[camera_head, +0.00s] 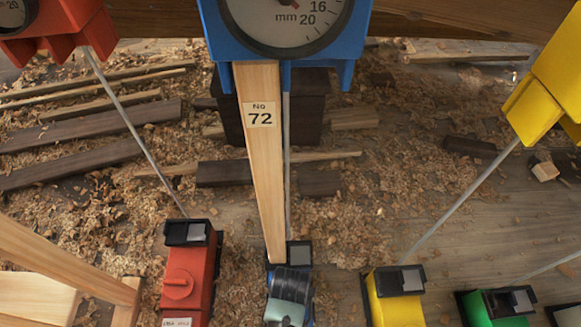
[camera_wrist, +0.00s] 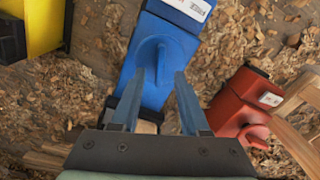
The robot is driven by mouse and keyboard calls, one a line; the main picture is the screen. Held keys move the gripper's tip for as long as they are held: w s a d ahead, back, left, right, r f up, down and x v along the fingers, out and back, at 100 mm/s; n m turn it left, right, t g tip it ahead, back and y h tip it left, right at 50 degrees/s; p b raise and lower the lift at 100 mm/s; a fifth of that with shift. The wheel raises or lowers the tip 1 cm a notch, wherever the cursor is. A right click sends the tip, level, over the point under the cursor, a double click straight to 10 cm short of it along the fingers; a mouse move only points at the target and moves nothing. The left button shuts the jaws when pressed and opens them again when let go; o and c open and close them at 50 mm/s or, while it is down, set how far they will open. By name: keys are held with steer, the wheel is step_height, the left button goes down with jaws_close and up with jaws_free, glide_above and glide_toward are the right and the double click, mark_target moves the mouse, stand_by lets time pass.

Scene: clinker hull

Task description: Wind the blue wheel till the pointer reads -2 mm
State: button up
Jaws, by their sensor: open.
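The blue wheel (camera_wrist: 150,52) is a round knob with a raised bar on the blue box (camera_wrist: 191,38), seen in the wrist view. My gripper (camera_wrist: 159,74) is open, with one finger to each side of the wheel's lower part; I cannot tell whether they touch it. In the head view my wrist (camera_head: 290,288) covers most of the blue box and hides the wheel. The blue gauge (camera_head: 219,38) stands at the top centre. Its white dial (camera_head: 285,28) is cut off by the frame, showing mm, 16 and 20.
A wooden strip (camera_head: 262,170) marked No 72 and a thin rod run down from the blue gauge. A red box (camera_head: 203,265) stands left, yellow (camera_head: 402,310) and green (camera_head: 500,305) boxes right. Shavings and offcuts cover the floor.

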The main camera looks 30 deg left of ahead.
steer(key=shift+f+b, duration=0.85)
steer(key=shift+f, duration=0.9)
steer(key=shift+c, duration=0.3)
jaws_close()
